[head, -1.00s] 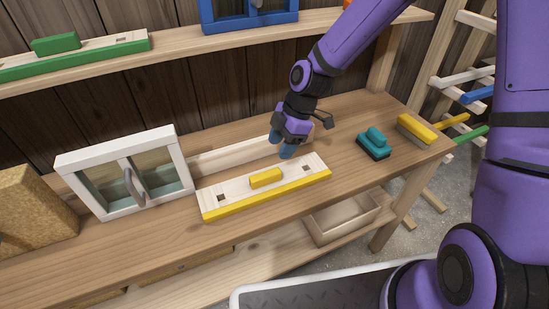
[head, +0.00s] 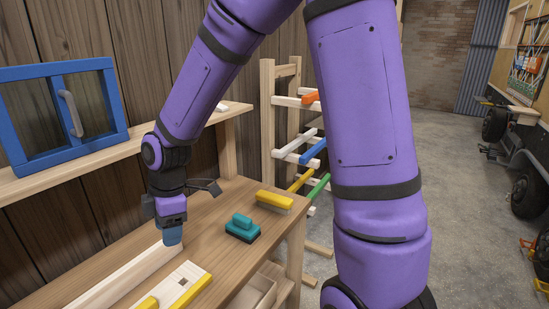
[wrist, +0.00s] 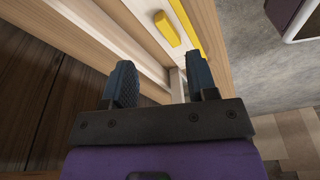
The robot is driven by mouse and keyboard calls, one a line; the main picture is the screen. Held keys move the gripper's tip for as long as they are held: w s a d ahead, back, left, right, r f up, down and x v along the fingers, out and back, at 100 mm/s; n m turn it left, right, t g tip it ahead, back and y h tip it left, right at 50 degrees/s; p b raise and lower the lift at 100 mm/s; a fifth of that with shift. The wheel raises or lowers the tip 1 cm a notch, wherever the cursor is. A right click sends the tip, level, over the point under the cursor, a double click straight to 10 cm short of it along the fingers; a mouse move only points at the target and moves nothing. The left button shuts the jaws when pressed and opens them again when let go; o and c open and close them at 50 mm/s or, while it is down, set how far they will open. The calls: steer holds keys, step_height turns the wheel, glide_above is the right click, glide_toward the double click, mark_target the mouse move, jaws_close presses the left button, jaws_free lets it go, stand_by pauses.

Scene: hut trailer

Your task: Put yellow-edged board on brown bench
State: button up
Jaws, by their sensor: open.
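The yellow-edged board (head: 172,284) is pale wood with a yellow strip along one long edge and a yellow grip on top. It lies flat on a wooden bench (head: 213,229), partly cut off at the bottom of the head view. It also shows at the top of the wrist view (wrist: 189,30). My gripper (head: 172,240) points down beside a pale wooden beam, just beyond the board's end. In the wrist view its two fingers (wrist: 163,82) are apart with nothing held between them. I cannot tell whether this bench is the brown one.
A teal brush-like block (head: 242,228) and a yellow-topped brush (head: 274,202) stand on the bench to the right. A pale beam (head: 130,275) lies behind the board. A blue-framed window (head: 62,112) stands on the shelf above.

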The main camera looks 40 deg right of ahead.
steer(key=s+d+r+m+t+h, duration=0.1)
steer(key=s+d+r+m+t, duration=0.1)
steer(key=s+d+r+m, duration=0.5)
steer(key=s+d+r+m+t+h, duration=0.1)
steer(key=s+d+r+m+t, duration=0.2)
steer(key=s+d+r+m, duration=0.3)
steer(key=s+r+m, duration=0.3)
steer(key=s+r, duration=0.3)
steer(key=shift+s+d+r+m, duration=0.15)
steer(key=shift+s+d+m, duration=0.15)
steer(key=shift+d+m, duration=0.1)
